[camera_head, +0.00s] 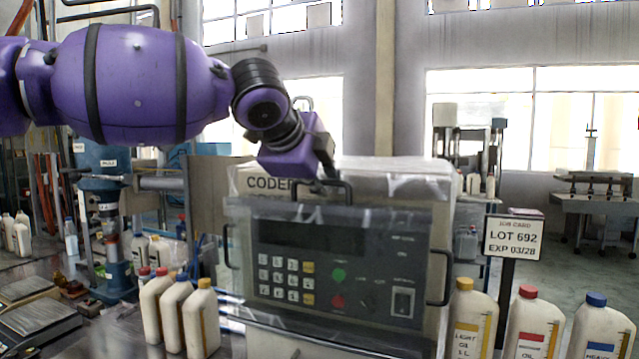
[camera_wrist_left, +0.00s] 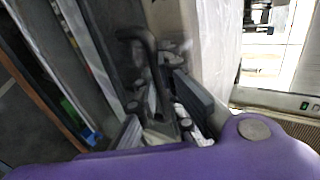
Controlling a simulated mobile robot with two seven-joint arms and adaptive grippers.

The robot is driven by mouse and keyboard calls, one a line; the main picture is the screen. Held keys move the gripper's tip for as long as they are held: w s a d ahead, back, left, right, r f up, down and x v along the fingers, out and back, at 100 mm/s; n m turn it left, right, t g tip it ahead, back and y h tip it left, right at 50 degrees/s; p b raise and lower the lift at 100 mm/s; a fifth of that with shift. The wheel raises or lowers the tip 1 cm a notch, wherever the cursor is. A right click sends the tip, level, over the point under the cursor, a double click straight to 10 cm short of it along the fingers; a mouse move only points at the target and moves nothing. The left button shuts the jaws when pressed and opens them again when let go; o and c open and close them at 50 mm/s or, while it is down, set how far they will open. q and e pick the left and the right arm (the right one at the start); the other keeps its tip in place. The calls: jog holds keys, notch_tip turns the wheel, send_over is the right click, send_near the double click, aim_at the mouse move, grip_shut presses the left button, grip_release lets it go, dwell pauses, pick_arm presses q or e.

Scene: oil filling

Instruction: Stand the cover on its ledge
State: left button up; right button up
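The cover (camera_head: 400,216) is a clear sheet with dark handles, upright in front of the coder's control panel (camera_head: 372,286), which shows through it. Its black top handle (camera_head: 349,195) also shows in the left wrist view (camera_wrist_left: 151,58). My left gripper (camera_head: 326,183) reaches down from above to that handle. In the left wrist view its fingers (camera_wrist_left: 162,112) lie on either side of the handle and appear closed on it. I cannot make out the ledge, nor whether the cover's lower edge rests on anything. My right gripper is out of view.
The coder (camera_head: 400,172) stands behind the cover. White bottles (camera_head: 176,315) with coloured caps stand close at its left, and more bottles (camera_head: 527,325) at its right. A job card sign (camera_head: 514,237) stands on a post to the right.

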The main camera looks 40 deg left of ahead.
pick_arm(q)
jog(key=o, duration=0.5)
jog(key=shift+s, duration=0.1)
jog(key=v, duration=1.2)
jog(key=shift+r, duration=0.1)
